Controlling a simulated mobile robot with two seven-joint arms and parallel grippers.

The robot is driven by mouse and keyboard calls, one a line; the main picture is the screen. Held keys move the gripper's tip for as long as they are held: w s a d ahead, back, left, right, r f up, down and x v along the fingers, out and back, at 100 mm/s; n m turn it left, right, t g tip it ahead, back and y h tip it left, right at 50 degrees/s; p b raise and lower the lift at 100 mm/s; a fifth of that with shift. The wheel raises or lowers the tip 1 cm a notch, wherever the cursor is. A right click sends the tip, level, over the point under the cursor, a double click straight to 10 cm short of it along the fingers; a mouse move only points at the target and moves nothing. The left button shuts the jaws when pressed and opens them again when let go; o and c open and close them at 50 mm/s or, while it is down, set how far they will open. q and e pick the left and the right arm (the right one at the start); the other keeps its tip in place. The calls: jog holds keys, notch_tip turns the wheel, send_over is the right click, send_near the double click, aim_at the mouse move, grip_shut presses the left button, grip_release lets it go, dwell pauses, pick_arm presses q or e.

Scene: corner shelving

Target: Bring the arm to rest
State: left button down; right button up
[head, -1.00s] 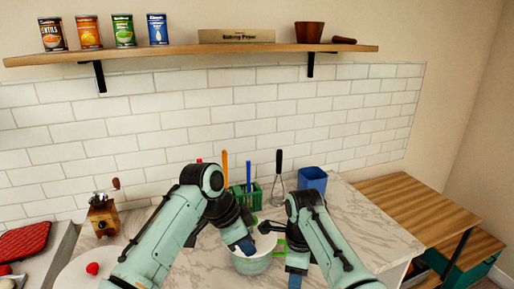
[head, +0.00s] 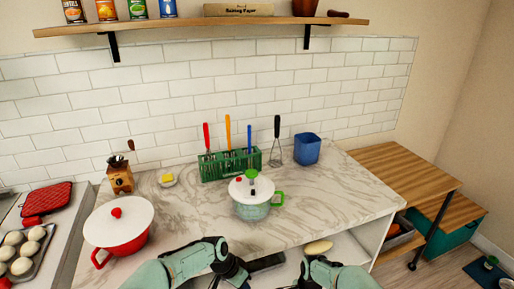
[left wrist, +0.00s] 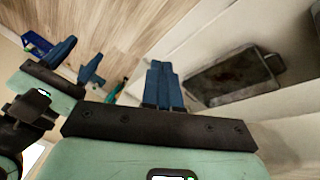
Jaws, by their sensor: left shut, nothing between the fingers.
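My left gripper (left wrist: 163,85) shows in the left wrist view with its two blue fingers pressed together and nothing between them. My right gripper (left wrist: 74,62) is at the left of that view, its blue fingers apart and empty. In the head view both arms are low at the bottom edge, in front of the counter, and the fingers cannot be made out there. A pale green pot (head: 252,210) with a white lid and green handle stands on the counter, apart from both arms.
The marble counter (head: 330,200) holds a red pot (head: 130,245), a green utensil rack (head: 215,172), a whisk (head: 276,150) and a blue container (head: 307,149). A dark tray (left wrist: 232,75) lies on a white surface near my left gripper. Wooden side tables (head: 400,165) stand at the right.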

pick_arm(q)
jog(key=s+a+f+n+g, duration=0.1)
jog(key=s+a+f+n, duration=0.2)
jog(key=s+f, duration=0.6)
jog(key=s+a+f+n, duration=0.25)
jog(key=s+f, duration=0.45)
jog(key=f, duration=0.4)
pick_arm(e)
jog(key=s+d+f+n+y, duration=0.15)
jog(key=s+f+n, duration=0.35)
jog(key=s+f, duration=1.1)
pick_arm(q)
jog(key=s+a+f+n, duration=0.1)
jog(key=s+f+n, duration=0.1)
jog(key=s, duration=0.7)
jog(key=s+a+f+n, duration=0.1)
jog(key=s+n, duration=0.3)
jog(key=s, duration=0.6)
jog(key=shift+a+f+g+y, duration=0.3)
jog(key=shift+f, duration=0.2)
pick_arm(e)
jog(key=s+a+f+n, duration=0.1)
jog(key=s+n, duration=0.1)
jog(key=s, duration=0.5)
jog(key=s+a+n+y, duration=0.1)
jog(key=s+n, duration=0.1)
jog(key=s, duration=0.5)
jog(key=shift+a+f+n, duration=0.3)
jog(key=shift+a+f, duration=0.05)
